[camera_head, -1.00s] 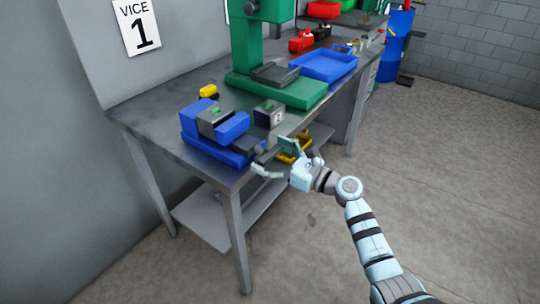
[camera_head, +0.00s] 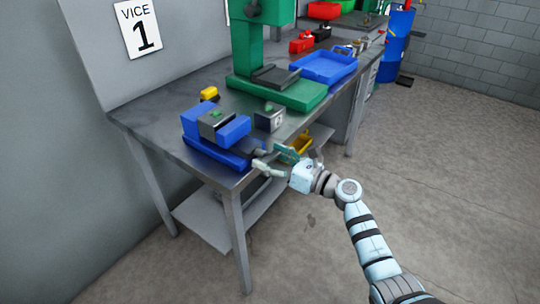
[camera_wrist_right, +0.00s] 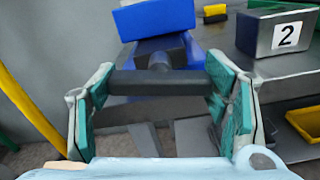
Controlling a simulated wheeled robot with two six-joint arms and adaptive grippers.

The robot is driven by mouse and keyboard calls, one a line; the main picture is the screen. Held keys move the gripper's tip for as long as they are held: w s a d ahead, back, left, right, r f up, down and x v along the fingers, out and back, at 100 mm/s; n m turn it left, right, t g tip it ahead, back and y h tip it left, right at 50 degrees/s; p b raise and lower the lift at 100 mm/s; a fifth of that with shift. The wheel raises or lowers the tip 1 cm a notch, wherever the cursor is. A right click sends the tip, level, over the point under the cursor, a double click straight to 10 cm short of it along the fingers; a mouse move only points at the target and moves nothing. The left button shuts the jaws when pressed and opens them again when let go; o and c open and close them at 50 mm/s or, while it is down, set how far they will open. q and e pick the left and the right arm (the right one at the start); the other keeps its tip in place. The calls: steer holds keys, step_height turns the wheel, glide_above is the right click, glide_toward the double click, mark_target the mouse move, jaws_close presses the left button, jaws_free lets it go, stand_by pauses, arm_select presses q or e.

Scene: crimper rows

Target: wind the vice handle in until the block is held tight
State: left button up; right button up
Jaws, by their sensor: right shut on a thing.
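A blue vice (camera_head: 213,150) sits at the near end of the metal bench, under the sign "VICE 1". A grey block (camera_head: 213,123) with a green mark on top stands between its blue jaws; I cannot tell whether the front jaw (camera_head: 234,129) touches it. My right gripper (camera_head: 276,161) is at the bench's front edge, at the vice's screw end. In the right wrist view, its green-padded fingers (camera_wrist_right: 160,100) span the dark handle bar (camera_wrist_right: 150,83), one pad at each end. My left gripper is out of view.
A grey block marked 2 (camera_wrist_right: 287,36) stands on the bench beside the vice; it also shows in the head view (camera_head: 269,119). Behind are a green machine base (camera_head: 290,97) and a blue tray (camera_head: 325,66). A yellow bin (camera_head: 301,144) sits below the bench top.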

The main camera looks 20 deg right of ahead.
steer(key=m+p, duration=0.2)
steer(key=m, duration=0.1)
steer(key=shift+r+m, duration=0.1)
steer(key=shift+m, duration=0.3)
steer(key=m+p, duration=0.2)
steer(key=m, duration=0.1)
steer(key=shift+m, duration=0.3)
steer(key=m+p, duration=0.3)
steer(key=m, duration=0.3)
steer(key=m+p, duration=0.2)
steer(key=m, duration=0.3)
steer(key=shift+m, duration=0.4)
steer(key=shift+f+m+p, duration=0.2)
steer(key=shift+m+p, duration=0.4)
steer(key=shift+m, duration=1.5)
steer(key=o, duration=1.2)
steer(key=shift+c, duration=0.2)
